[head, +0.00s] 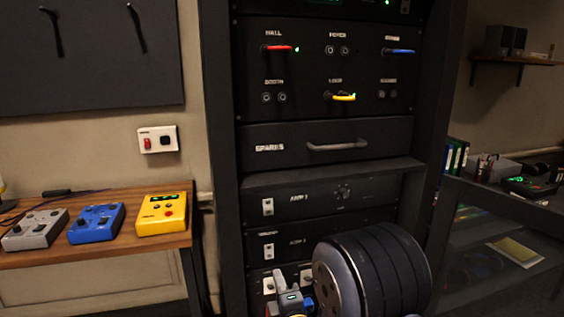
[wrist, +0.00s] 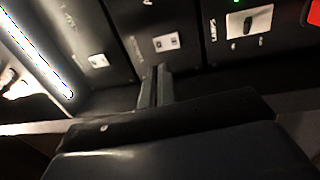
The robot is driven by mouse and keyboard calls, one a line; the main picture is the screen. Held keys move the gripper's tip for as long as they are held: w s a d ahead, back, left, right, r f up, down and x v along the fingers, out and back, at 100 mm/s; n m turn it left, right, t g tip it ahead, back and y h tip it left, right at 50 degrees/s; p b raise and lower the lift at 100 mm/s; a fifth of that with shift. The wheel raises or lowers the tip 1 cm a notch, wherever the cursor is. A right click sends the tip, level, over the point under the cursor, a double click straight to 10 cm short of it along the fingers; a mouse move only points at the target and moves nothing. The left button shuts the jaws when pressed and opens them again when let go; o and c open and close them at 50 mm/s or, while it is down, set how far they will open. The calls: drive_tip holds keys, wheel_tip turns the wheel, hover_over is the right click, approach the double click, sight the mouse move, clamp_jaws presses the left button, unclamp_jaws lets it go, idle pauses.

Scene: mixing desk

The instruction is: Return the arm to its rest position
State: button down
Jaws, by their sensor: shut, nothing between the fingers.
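My gripper (wrist: 154,88) shows in the wrist view, its two narrow fingers together with nothing between them. Its tips point towards the dark rack panels with white switch plates, and I cannot tell the exact gap to them. In the head view, a large dark ribbed part of my arm fills the lower middle, in front of the rack (head: 231,200). I cannot make out the fingertips in that view.
The rack has a red plug (head: 277,48), a blue plug (head: 400,52) and a yellow plug (head: 343,97) in its sockets. The spares drawer (head: 385,138) is shut. A wooden table (head: 100,254) at left bears grey, blue and yellow boxes. A dark desk stands at right.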

drive_tip(key=shift+v, duration=0.8)
drive_tip(key=shift+w, duration=0.1)
